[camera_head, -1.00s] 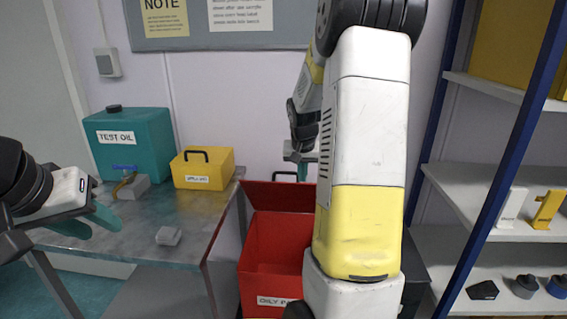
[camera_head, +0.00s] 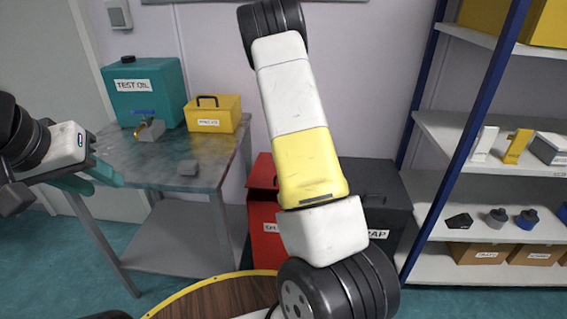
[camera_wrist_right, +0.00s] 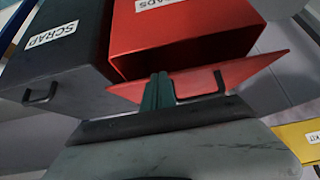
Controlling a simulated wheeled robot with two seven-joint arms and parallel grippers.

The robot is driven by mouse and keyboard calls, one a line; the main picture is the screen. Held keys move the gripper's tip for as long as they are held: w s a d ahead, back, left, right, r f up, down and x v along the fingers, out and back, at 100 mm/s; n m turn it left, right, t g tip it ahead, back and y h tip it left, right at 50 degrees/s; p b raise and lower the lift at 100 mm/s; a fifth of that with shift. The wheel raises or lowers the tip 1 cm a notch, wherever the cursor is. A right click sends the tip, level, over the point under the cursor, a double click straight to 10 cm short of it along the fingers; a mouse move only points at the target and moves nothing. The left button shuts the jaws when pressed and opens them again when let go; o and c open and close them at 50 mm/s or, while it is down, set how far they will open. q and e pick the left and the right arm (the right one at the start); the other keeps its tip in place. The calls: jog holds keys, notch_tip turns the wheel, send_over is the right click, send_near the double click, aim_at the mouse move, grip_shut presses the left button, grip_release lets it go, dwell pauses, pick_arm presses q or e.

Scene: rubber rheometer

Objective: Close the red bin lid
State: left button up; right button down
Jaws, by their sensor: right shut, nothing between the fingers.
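The red bin (camera_head: 264,228) stands on the floor beside the table, largely hidden by my right arm in the head view. It also shows in the right wrist view (camera_wrist_right: 190,38), with a white label. Its red lid (camera_wrist_right: 255,75), with a dark handle, is tilted away from the bin body there, so it is not flat on the bin. My right gripper (camera_wrist_right: 158,92) is shut and empty, its teal fingertips overlapping the lid; I cannot tell whether they touch. It is hidden in the head view. My left gripper (camera_head: 92,181) is open and empty near the table's left side.
The dark scrap bin (camera_head: 385,195) stands right of the red bin. The table (camera_head: 150,170) holds a teal test oil container (camera_head: 145,90), a yellow box (camera_head: 213,117) and a small grey block (camera_head: 188,168). A shelf rack (camera_head: 480,190) stands at the right.

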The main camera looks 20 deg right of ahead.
jog(key=shift+s+a+f, duration=0.1)
jog(key=shift+s+f, duration=0.05)
jog(key=shift+f, duration=0.85)
jog(key=shift+s+a+f, duration=0.1)
jog(key=shift+f, duration=0.85)
